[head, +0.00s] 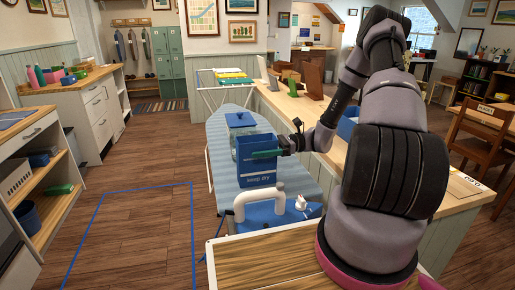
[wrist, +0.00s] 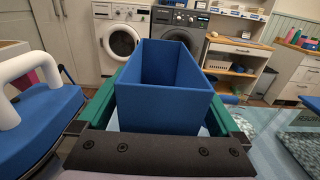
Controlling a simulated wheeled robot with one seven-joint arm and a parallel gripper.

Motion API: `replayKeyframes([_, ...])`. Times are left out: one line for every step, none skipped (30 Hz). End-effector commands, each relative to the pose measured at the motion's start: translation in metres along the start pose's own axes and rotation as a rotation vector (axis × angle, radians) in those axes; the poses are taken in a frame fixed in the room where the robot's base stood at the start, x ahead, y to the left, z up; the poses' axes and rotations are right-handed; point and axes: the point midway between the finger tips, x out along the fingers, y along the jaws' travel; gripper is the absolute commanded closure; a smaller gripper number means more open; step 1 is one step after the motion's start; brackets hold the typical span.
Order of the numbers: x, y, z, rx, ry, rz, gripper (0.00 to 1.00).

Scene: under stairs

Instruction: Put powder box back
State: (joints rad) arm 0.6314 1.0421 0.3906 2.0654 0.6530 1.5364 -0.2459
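The powder box is a blue, open-topped box (head: 258,173) marked "keep dry". It is upright over the ironing board in the head view. In the wrist view the box (wrist: 165,105) fills the space between my green fingers, and its inside looks empty as far as it shows. My gripper (head: 266,154) has one green finger across the box's near face, a little below the rim. The gripper also shows in the wrist view (wrist: 165,112), with its fingers close along both sides, seemingly shut on the box. Whether the box's base touches the board cannot be told.
The ironing board (head: 222,150) also bears a clear bluish lidded container (head: 238,121) behind the box and a blue iron with a white handle (head: 258,193) in front. A wooden counter (head: 310,118) runs along the right. The floor at left is open, with blue tape (head: 130,190).

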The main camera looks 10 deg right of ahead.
Motion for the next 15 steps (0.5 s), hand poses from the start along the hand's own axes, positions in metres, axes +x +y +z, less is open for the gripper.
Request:
replayKeyframes([0.000,0.000,0.000,0.000,0.000,0.000,0.00])
replayKeyframes([0.000,0.000,0.000,0.000,0.000,0.000,0.00])
replayKeyframes([0.000,0.000,0.000,0.000,0.000,0.000,0.00])
replayKeyframes([0.000,0.000,0.001,0.000,0.000,0.000,0.00])
replayKeyframes([0.000,0.000,0.001,0.000,0.000,0.000,0.00])
replayKeyframes([0.000,0.000,0.003,-0.001,0.000,0.000,0.00])
replayKeyframes([-0.002,0.000,0.003,0.000,0.000,-0.001,0.00])
replayKeyframes([-0.005,-0.001,0.003,0.000,0.000,-0.003,0.00])
replayKeyframes([-0.011,-0.001,0.003,0.000,-0.001,-0.003,0.00])
replayKeyframes([-0.015,-0.001,0.003,-0.001,0.000,-0.003,0.00])
replayKeyframes([-0.021,-0.001,0.003,-0.002,0.001,-0.004,0.00])
replayKeyframes([-0.029,-0.001,0.003,-0.002,0.001,-0.004,0.00])
replayKeyframes([-0.036,-0.001,0.003,-0.001,0.000,-0.005,0.00])
replayKeyframes([-0.042,-0.001,0.003,-0.002,0.001,-0.004,0.00])
replayKeyframes([-0.052,-0.001,0.003,-0.002,0.000,-0.005,0.00])
